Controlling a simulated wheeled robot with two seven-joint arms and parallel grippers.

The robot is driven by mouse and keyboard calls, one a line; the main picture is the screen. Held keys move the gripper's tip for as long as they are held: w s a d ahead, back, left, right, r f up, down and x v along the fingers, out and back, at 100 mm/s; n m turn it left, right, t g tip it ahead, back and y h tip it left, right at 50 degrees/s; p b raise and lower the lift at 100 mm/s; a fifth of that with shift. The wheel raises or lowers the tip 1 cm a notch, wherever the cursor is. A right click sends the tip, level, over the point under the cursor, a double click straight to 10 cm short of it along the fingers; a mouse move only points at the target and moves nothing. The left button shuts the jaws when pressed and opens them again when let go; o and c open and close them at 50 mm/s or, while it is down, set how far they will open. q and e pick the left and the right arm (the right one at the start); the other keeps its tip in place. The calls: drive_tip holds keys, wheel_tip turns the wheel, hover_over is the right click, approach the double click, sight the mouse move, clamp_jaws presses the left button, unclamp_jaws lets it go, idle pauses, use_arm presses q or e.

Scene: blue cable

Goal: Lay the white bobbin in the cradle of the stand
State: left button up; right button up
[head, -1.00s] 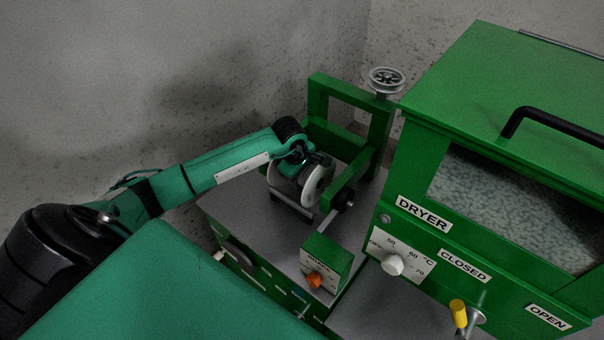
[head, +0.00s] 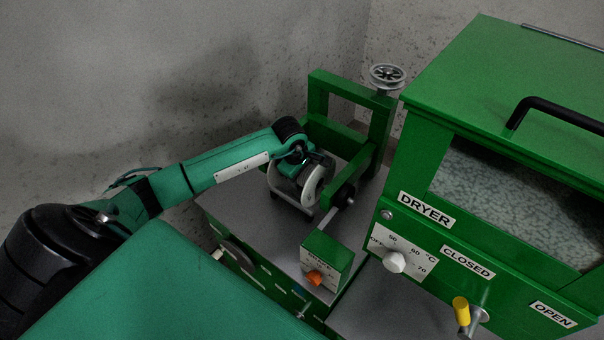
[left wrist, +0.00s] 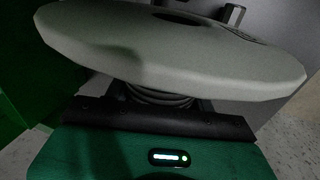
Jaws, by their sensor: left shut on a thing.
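The white bobbin (head: 316,185) is at the green stand (head: 376,135), beneath my left gripper (head: 308,172). In the left wrist view the bobbin's pale flange (left wrist: 170,50) fills the upper part, with dark wound cable (left wrist: 160,96) below it between the black jaws. My left gripper is shut on the bobbin. The bobbin sits low among the stand's arms, close to a grey bar on the grey top. My gripper hides much of the cradle, so I cannot tell if the bobbin rests in it. My right gripper is not in view.
A green dryer (head: 430,165) with a black handle and yellow-tipped lever stands at the right. A small green box with an orange knob (head: 314,278) is in front of the stand. A spoked handwheel (head: 387,74) tops the stand. Walls close off the back.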

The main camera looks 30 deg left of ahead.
use_arm(q)
drive_tip(key=shift+r, duration=0.1)
drive_tip(key=o, duration=1.6)
drive_tip(key=b+v, duration=0.2)
drive_tip(key=v, duration=1)
drive_tip(key=shift+s+r+b, duration=0.1)
drive_tip(key=shift+r+b, duration=0.15)
drive_tip(key=shift+b, duration=0.05)
drive_tip(key=shift+s+r, duration=0.15)
drive_tip(key=shift+r, duration=0.45)
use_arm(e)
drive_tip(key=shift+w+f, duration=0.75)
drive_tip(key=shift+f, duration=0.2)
